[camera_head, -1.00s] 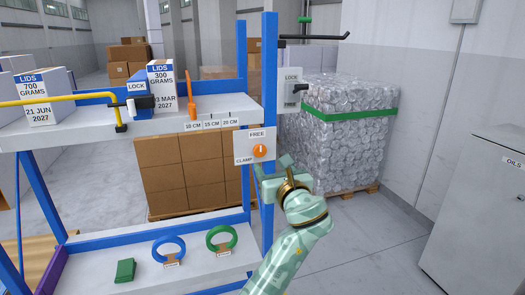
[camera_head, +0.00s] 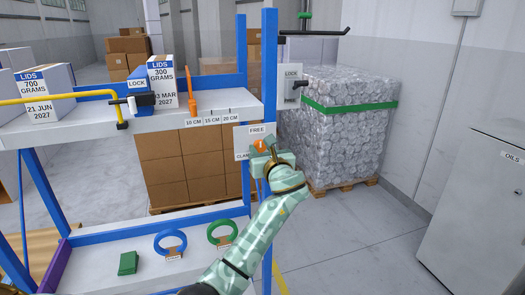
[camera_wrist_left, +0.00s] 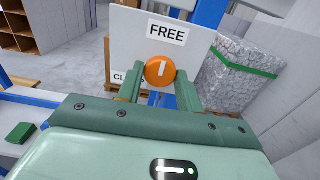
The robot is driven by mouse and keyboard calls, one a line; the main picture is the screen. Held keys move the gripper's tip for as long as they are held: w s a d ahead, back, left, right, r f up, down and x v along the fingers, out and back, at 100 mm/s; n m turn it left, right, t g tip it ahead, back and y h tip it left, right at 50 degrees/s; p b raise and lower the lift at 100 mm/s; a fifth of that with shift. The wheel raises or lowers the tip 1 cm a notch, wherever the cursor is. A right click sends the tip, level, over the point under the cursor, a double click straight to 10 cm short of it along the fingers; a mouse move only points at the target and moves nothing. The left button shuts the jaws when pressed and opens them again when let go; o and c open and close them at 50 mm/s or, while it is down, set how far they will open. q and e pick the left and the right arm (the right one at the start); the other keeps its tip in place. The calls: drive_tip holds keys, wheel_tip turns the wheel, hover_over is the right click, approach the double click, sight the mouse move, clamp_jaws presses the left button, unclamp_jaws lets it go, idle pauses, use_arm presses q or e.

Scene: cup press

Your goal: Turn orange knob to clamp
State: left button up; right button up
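The orange knob (camera_head: 259,146) sits on a white panel (camera_head: 241,139) on the blue upright post. In the left wrist view the knob (camera_wrist_left: 160,71) shows a white mark upright, towards the FREE label (camera_wrist_left: 166,33). The CLAMP label (camera_wrist_left: 124,77) is partly hidden by a finger. My left gripper (camera_head: 264,150) is at the knob in the head view and covers part of it. In the left wrist view its fingers (camera_wrist_left: 160,88) are spread, one on each side of the knob; I cannot tell whether they touch it. My right gripper is not in view.
A shelf (camera_head: 185,116) with lid boxes, a yellow-handled lever (camera_head: 60,98) and an orange pointer (camera_head: 191,92) is left of the post. A green ring (camera_head: 222,232) and blue ring (camera_head: 170,243) are on the lower shelf. A strapped bale (camera_head: 338,130) stands behind right.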

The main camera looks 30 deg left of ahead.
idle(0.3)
use_arm(q)
drive_tip(key=n, duration=0.4)
drive_tip(key=shift+f+b, duration=0.1)
drive_tip(key=shift+b, duration=0.2)
drive_tip(key=n+b, duration=0.1)
drive_tip(key=n, duration=0.3)
drive_tip(key=shift+f+b, duration=0.1)
drive_tip(key=shift+b, duration=0.2)
drive_tip(key=n+b, duration=0.2)
drive_tip(key=n, duration=0.3)
drive_tip(key=n+b, duration=0.3)
drive_tip(key=n, duration=0.1)
drive_tip(key=shift+n, duration=0.3)
drive_tip(key=o, duration=1)
